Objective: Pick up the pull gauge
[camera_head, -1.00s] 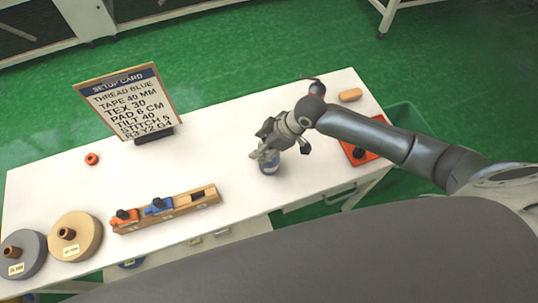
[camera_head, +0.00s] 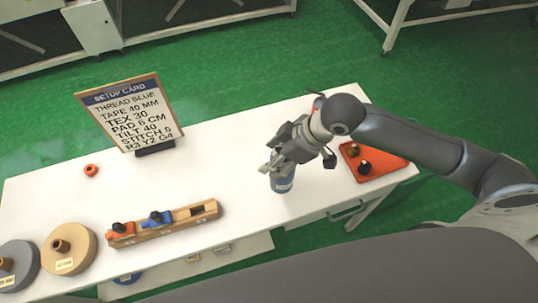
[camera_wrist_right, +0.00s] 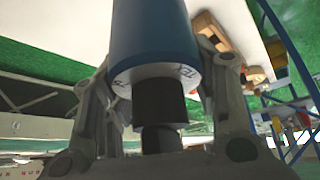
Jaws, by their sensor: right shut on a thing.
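A blue cylinder (camera_head: 283,183) is near the right part of the white table's front edge. In the right wrist view the cylinder (camera_wrist_right: 155,35) has a white end face with lettering that seems to read "TEX" and a black stem (camera_wrist_right: 160,105). I cannot tell whether it is the pull gauge; nothing else in view is clearly one. My right gripper (camera_head: 280,160) is shut on it from above, and the fingers flank it in the right wrist view. Whether its base touches the table is unclear. My left gripper is not in view.
The white table (camera_head: 230,155) holds a setup card (camera_head: 125,112), an orange ring (camera_head: 91,170), a wooden block (camera_head: 180,222) with orange and blue pieces, grey (camera_head: 25,275) and tan (camera_head: 80,242) discs, and an orange triangular plate (camera_head: 385,164) with knobs right of the gripper. The table's middle is clear.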

